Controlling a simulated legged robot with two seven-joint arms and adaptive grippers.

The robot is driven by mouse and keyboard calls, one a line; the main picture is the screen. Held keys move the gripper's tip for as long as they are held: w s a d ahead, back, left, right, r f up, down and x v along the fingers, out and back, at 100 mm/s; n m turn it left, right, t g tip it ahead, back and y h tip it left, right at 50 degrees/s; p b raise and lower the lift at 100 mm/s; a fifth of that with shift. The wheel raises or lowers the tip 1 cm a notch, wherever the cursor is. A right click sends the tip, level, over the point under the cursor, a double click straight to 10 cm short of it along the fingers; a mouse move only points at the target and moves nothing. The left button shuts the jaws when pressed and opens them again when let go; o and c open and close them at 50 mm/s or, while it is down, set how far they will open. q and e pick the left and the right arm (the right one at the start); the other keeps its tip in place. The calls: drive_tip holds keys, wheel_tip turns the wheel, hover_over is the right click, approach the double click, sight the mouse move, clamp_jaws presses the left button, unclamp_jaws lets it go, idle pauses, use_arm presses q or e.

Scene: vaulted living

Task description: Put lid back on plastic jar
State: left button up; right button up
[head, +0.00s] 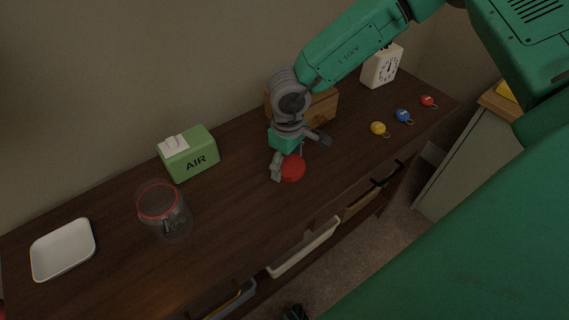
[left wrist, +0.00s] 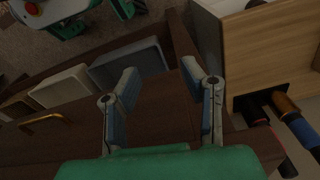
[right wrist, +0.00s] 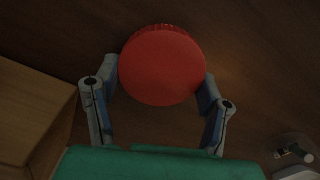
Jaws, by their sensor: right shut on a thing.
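The clear plastic jar (head: 176,222) with a red rim stands uncovered on the dark wooden cabinet top, left of centre in the head view. The round red lid (head: 292,169) is at my right gripper (head: 300,158), well to the right of the jar. In the right wrist view, the lid (right wrist: 163,66) sits between the two fingers of my right gripper (right wrist: 162,85), which is shut on it. The gripper partly covers the lid in the head view. My left gripper (left wrist: 160,78) is open and empty in its wrist view, over the cabinet's front and bins.
A green AIR box (head: 193,157) stands between jar and lid, further back. A white tray (head: 63,249) lies at far left. A wooden box (head: 322,108) is behind my right gripper. Yellow (head: 378,128), blue (head: 403,115) and red (head: 428,101) tags and a clock (head: 382,67) are at right.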

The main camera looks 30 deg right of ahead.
sight(289, 161)
drive_tip(key=r, duration=0.3)
drive_tip(key=r+p, duration=0.1)
drive_tip(key=shift+w+d+r, duration=0.1)
drive_tip(key=shift+d+r, duration=0.3)
drive_tip(key=r, duration=0.2)
drive_tip(key=a+r, duration=0.1)
drive_tip(key=r, duration=0.1)
drive_tip(key=shift+a+r+p, duration=0.1)
drive_tip(key=shift+p, duration=0.25)
use_arm(q)
drive_tip(key=shift+a+r, duration=0.15)
drive_tip(key=shift+r, duration=0.75)
use_arm(e)
drive_tip(key=shift+a+r, duration=0.1)
drive_tip(key=shift+r, duration=0.35)
